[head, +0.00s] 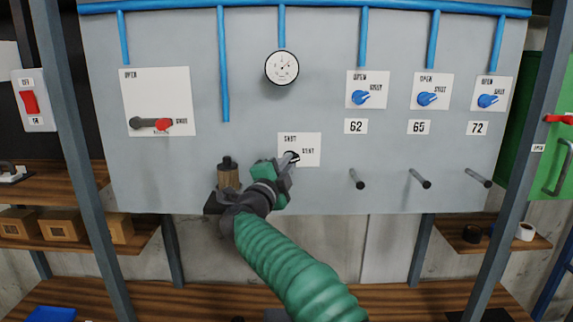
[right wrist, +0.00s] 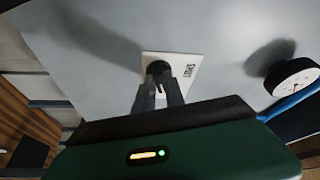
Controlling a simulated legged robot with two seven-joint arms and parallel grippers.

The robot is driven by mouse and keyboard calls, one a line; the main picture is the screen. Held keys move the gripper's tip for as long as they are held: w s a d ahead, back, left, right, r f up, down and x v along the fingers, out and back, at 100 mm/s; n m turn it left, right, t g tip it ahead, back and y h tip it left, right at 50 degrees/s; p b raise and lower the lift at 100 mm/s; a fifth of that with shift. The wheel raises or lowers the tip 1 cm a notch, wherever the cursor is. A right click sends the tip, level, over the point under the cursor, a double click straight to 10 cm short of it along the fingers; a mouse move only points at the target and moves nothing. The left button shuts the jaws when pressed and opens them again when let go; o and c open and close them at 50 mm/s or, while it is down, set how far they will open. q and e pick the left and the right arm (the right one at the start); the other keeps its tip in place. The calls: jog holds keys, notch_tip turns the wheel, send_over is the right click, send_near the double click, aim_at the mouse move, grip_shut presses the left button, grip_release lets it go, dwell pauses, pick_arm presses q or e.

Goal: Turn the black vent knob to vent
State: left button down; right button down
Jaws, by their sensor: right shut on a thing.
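The black vent knob (head: 293,157) sits on a small white plate (head: 313,149) low in the middle of the grey panel. The plate carries a SHUT mark at its top and a second word that is hard to read. My right gripper (head: 288,161) reaches up from below and is shut on the knob. In the right wrist view both fingers (right wrist: 158,88) lie around the black knob (right wrist: 156,69), with its white plate behind. The fingers hide much of the knob, so which mark it points to cannot be told. My left gripper is not in view.
A round gauge (head: 282,67) hangs above the knob. A red-ended lever (head: 163,125) is on the left plate. Three blue knobs (head: 360,98) are at the right, above stub pipes (head: 356,179). A dark fitting (head: 228,173) stands just left of my gripper.

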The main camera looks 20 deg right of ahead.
jog(key=shift+w+f, duration=0.1)
jog(key=shift+f, duration=0.25)
jog(key=c, duration=1.8)
grip_release()
jog(key=o, duration=0.4)
jog(key=shift+r, duration=0.2)
jog(key=b+v, duration=0.9)
jog(key=v, duration=0.8)
jog(key=shift+f, duration=0.15)
jog(key=shift+w, duration=0.15)
